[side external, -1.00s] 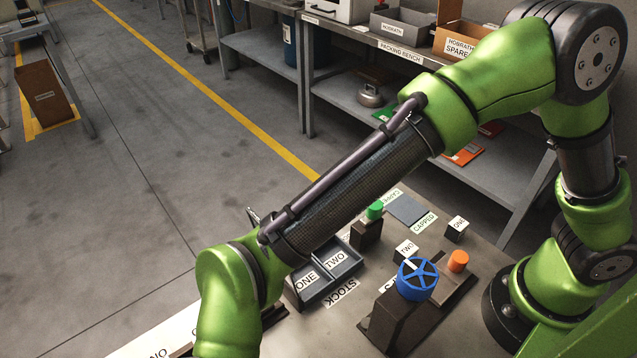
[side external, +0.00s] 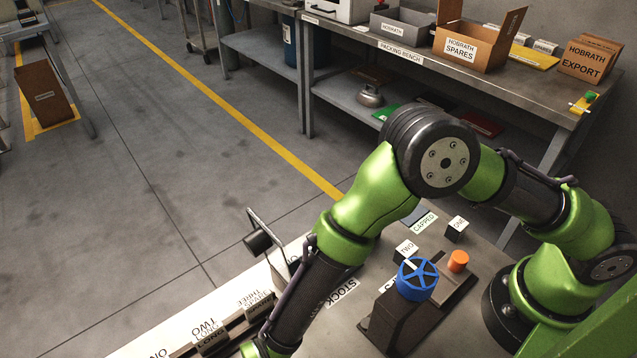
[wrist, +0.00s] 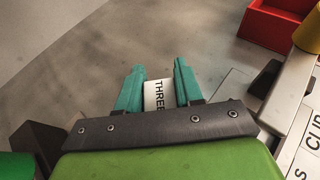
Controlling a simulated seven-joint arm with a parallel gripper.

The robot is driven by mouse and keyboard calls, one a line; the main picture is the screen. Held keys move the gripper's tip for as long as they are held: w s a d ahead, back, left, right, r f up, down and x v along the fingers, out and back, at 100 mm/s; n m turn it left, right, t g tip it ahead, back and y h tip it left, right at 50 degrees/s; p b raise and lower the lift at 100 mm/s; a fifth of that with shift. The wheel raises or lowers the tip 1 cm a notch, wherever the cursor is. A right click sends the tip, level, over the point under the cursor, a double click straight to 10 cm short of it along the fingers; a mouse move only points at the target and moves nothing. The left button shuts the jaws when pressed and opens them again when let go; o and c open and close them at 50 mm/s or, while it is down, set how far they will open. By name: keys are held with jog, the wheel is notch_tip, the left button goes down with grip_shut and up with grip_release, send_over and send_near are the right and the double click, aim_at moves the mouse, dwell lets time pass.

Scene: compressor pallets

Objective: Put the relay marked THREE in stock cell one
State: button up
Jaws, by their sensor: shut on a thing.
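The relay marked THREE (wrist: 154,96) is a pale block, seen in the wrist view with its label facing the camera. My gripper (wrist: 158,70) is shut on it, with one teal finger on each side. The gripper itself is outside the side external view, below its lower edge. The STOCK label (side external: 342,290) shows beside my arm in the side external view. The stock tray with its cells ONE and TWO is mostly hidden behind my arm there.
Cubes marked TWO (side external: 405,251) and ONE (side external: 456,229) stand near a blue handwheel (side external: 417,279) and an orange knob (side external: 458,261). A red bin (wrist: 272,27) and yellow cylinder (wrist: 309,36) show in the wrist view.

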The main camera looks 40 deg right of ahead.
jog(key=shift+f, duration=0.75)
jog(key=shift+f, duration=0.1)
jog(key=o, duration=1)
jog(key=shift+o, duration=0.2)
jog(key=shift+w+d+r, duration=0.1)
jog(key=shift+r, duration=0.1)
jog(key=v, duration=0.7)
jog(key=shift+d, duration=0.1)
